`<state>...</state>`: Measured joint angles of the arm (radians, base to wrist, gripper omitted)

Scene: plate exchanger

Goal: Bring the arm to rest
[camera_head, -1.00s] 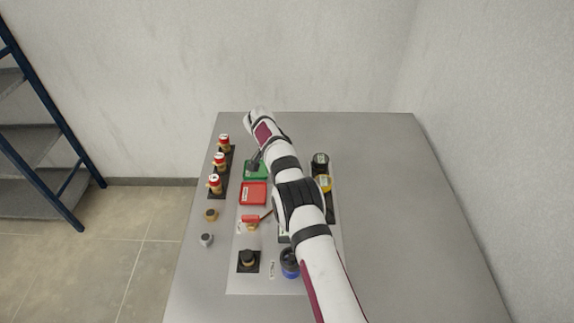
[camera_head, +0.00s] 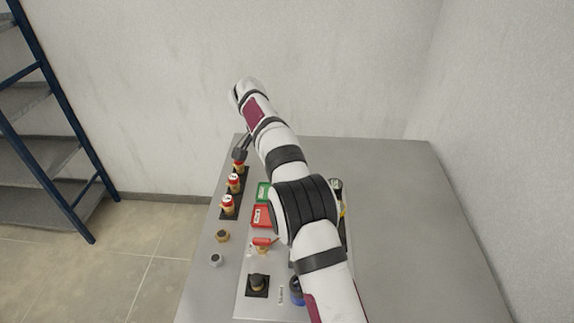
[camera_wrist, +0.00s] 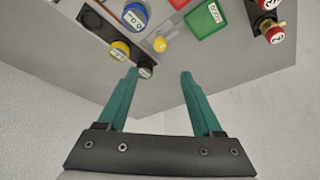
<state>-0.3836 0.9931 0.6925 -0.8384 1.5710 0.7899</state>
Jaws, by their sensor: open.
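My gripper (camera_wrist: 157,90) is open in the wrist view, with two teal fingers apart and nothing between them. In the head view my arm reaches from the bottom right up over the grey table (camera_head: 395,230), and the gripper (camera_head: 240,153) shows small and dark near the row of red-capped fittings. It is held above the table toward the far left; its fingers are hard to make out there. The arm hides part of the board (camera_head: 243,304) and the items on its right side.
Red-capped brass fittings (camera_head: 228,205) line the left edge. A green tray (camera_wrist: 207,18), a red tray (camera_head: 261,216), a red-handled valve (camera_head: 264,243) and a black knob (camera_head: 257,283) sit on the board. Blue (camera_wrist: 135,16) and yellow knobs (camera_wrist: 120,50) show too. The table's right side is clear.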

